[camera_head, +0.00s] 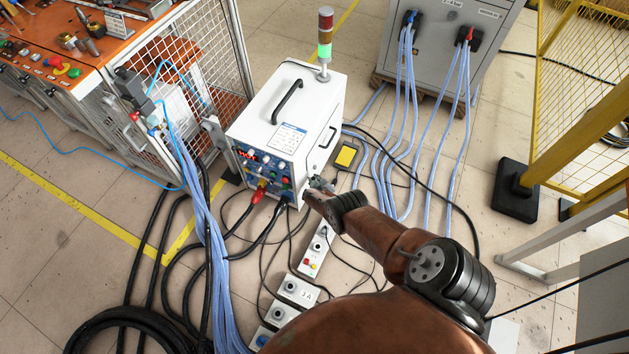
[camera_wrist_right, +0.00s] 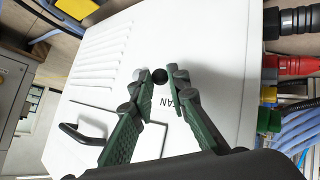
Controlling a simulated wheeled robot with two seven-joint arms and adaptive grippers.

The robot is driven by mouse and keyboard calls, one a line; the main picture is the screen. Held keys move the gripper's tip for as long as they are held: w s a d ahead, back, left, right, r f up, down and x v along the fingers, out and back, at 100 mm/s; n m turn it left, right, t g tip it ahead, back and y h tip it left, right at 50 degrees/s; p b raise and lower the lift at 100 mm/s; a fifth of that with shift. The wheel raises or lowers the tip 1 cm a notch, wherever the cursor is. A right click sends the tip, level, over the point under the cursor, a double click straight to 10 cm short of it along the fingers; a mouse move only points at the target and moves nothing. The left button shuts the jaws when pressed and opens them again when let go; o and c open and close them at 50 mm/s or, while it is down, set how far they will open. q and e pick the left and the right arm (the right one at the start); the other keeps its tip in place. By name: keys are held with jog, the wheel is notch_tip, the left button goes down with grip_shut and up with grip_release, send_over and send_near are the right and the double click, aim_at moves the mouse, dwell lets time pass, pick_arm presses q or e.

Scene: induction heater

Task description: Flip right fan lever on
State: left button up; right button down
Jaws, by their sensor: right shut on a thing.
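The induction heater is a white box (camera_head: 285,112) with a front panel of knobs and plugs; its white side panel fills much of the right wrist view (camera_wrist_right: 215,60). Part of a "FAN" label (camera_wrist_right: 187,97) shows on that side panel. My right gripper (camera_head: 319,186) is at the lower right side of the heater. In the right wrist view its green fingers (camera_wrist_right: 160,79) close around a small dark round-ended fan lever (camera_wrist_right: 160,75) beside the label. The lever's base and exact tilt are hidden by the fingers. My left gripper is not in view.
A signal tower (camera_head: 325,40) on the heater shows green. Black cables and blue hoses (camera_head: 205,235) run over the floor. White switch boxes (camera_head: 298,290) lie in front, a yellow pedal (camera_head: 346,156) to the right. A yellow fence (camera_head: 570,100) stands far right.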

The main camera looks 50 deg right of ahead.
jog(key=c, duration=2)
grip_release()
jog(key=shift+s+d, duration=0.25)
jog(key=shift+c, duration=0.2)
jog(key=shift+o, duration=1)
jog(key=shift+w+a, duration=0.2)
